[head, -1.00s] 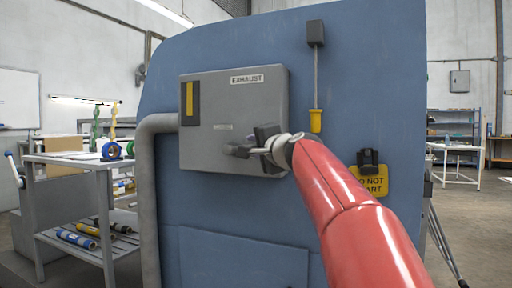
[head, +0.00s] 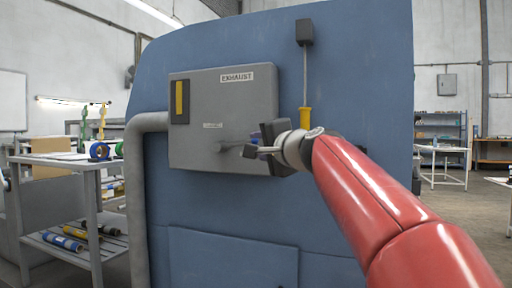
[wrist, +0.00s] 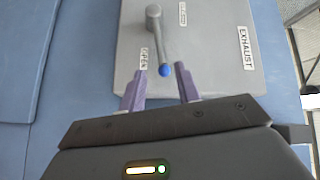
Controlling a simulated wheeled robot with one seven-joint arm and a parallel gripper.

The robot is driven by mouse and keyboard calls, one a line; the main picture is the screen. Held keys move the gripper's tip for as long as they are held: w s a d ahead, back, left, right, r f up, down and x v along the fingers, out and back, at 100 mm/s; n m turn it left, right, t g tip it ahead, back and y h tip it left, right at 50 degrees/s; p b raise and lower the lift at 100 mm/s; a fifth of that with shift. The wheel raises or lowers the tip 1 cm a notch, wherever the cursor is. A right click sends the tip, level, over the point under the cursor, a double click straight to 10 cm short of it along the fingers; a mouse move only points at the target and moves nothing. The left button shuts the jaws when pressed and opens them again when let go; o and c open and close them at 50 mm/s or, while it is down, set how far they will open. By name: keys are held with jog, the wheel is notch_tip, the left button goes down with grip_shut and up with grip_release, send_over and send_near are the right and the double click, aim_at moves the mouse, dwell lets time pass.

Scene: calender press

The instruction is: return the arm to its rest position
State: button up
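My gripper (head: 258,151) is in front of the lower right part of the grey exhaust box in the head view, at the end of my red arm. In the wrist view my gripper (wrist: 161,88) has its two purple fingers apart with nothing held between them. The box's grey lever (wrist: 158,38) ends in a blue tip (wrist: 165,70), just ahead of the gap between the fingers and apart from both. In the head view the lever (head: 230,147) lies about level, pointing right, its end partly hidden by my gripper.
The exhaust box (head: 195,150) is fixed to a large blue machine panel (head: 345,80). A grey pipe (head: 135,200) and a workbench (head: 65,161) stand left. Open floor shows at right.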

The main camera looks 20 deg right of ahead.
jog(key=s+a+f+n+g+h+p, duration=0.1)
jog(key=s+f+n+g, duration=0.5)
jog(key=s+f, duration=0.9)
jog(key=s+a+f+n+g+h+p, duration=0.1)
jog(key=s+f+n+g+h+p, duration=0.2)
jog(key=s+f, duration=1.2)
notch_tip(320, 180, down, 6)
jog(key=n+g+p, duration=0.1)
jog(key=n+g, duration=0.2)
jog(key=shift+s+a+f, duration=0.15)
jog(key=shift+s+a, duration=0.1)
jog(key=shift+s, duration=0.05)
